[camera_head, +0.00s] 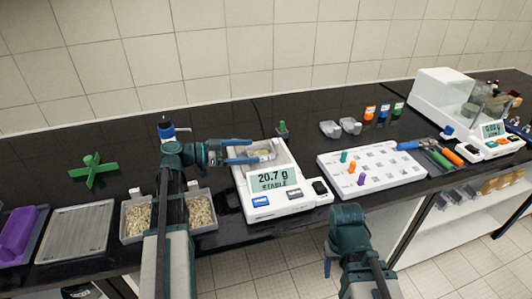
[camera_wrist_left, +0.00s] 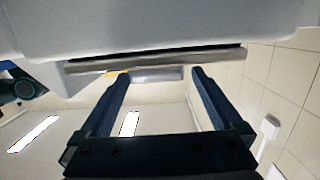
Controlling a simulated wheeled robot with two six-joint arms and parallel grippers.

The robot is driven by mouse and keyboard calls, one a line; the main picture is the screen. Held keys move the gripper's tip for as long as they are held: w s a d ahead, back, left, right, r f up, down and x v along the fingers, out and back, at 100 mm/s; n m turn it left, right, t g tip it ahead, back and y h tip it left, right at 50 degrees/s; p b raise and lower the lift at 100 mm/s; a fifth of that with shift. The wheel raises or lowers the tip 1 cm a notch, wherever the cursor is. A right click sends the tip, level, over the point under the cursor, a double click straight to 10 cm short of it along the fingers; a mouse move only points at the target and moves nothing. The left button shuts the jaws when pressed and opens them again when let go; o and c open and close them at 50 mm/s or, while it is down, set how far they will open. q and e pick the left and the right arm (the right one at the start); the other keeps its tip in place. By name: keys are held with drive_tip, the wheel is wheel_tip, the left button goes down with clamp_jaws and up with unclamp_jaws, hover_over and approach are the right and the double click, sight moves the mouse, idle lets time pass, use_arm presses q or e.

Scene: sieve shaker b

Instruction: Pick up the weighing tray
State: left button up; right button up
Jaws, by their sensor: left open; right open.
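The weighing tray (camera_head: 264,153) is a small, pale, shallow dish with some tan material in it. It sits on the pan of the white balance (camera_head: 283,200), whose display reads 20.7 g, stable. My left gripper (camera_head: 251,151) reaches in from the left, its two blue fingers spread at the tray. Part of the tray is hidden by the fingers. In the left wrist view the open fingers (camera_wrist_left: 161,73) point toward a flat grey edge under the white balance body; I cannot tell whether they touch the tray. My right gripper (camera_head: 347,214) is in front of the bench, away from the tray.
Two grain-filled bins (camera_head: 201,211) stand left of the balance, under my left arm. A white rack (camera_head: 371,168) with coloured pegs stands right of it. Two clear dishes (camera_head: 341,127) and coloured bottles are behind. A second balance (camera_head: 456,105) is at far right.

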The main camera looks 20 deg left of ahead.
sight(272, 149)
use_arm(q)
drive_tip(key=shift+b+x, duration=0.35)
drive_tip(key=shift+x, duration=2.3)
drive_tip(key=shift+s+d+r, duration=0.1)
drive_tip(key=shift+s, duration=0.05)
drive_tip(key=c, duration=1.3)
drive_tip(key=shift+c, duration=0.2)
drive_tip(key=shift+r, duration=0.15)
wheel_tip(272, 149, up, 10)
drive_tip(key=p, duration=1)
